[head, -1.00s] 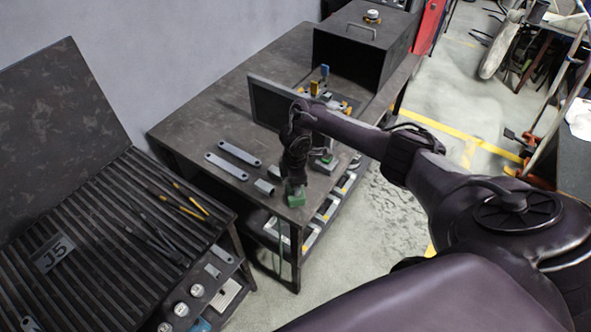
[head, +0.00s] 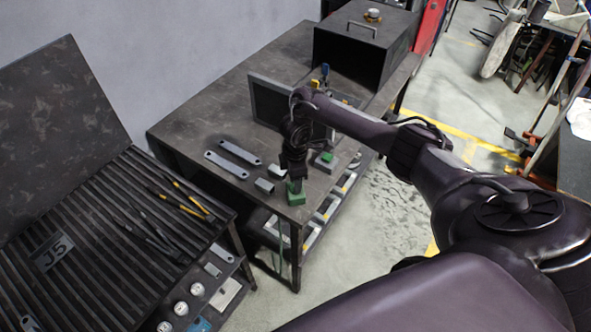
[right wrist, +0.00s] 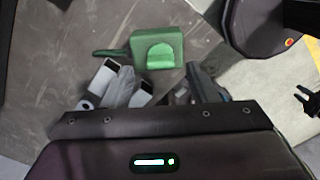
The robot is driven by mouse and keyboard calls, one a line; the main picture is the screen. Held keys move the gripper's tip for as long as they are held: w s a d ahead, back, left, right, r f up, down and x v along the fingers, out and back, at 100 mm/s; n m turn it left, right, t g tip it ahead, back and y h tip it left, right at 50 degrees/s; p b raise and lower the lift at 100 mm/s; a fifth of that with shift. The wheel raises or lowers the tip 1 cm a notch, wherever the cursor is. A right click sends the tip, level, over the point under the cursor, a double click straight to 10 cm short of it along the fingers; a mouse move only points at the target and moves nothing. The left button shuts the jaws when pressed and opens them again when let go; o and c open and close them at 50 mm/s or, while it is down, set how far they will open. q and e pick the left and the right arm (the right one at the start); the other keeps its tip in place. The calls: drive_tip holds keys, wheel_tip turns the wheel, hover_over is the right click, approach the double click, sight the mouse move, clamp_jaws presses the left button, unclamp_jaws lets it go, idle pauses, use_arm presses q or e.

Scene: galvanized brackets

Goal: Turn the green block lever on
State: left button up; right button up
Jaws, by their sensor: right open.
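The green block (head: 296,199) sits at the near corner of the dark table in the head view. In the right wrist view the green block (right wrist: 157,47) has a rounded raised part on its face, and a thin green lever (right wrist: 110,53) sticks out to its left. My right gripper (head: 294,178) points down just above the block and hides part of it. In the right wrist view my right gripper (right wrist: 164,84) is open, its fingers apart with nothing seen between them, and the block lies just beyond the tips. Contact cannot be told. My left gripper is not in view.
A small grey bracket (head: 264,186) lies left of the block. Two flat grey bars (head: 226,165) lie farther left. A grey box with a green top (head: 326,160) stands to the right, and a dark upright panel (head: 268,103) stands behind. The table's left part is clear.

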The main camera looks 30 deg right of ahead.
wheel_tip(320, 180, up, 5)
drive_tip(key=shift+r+p, duration=0.15)
drive_tip(key=shift+p, duration=0.25)
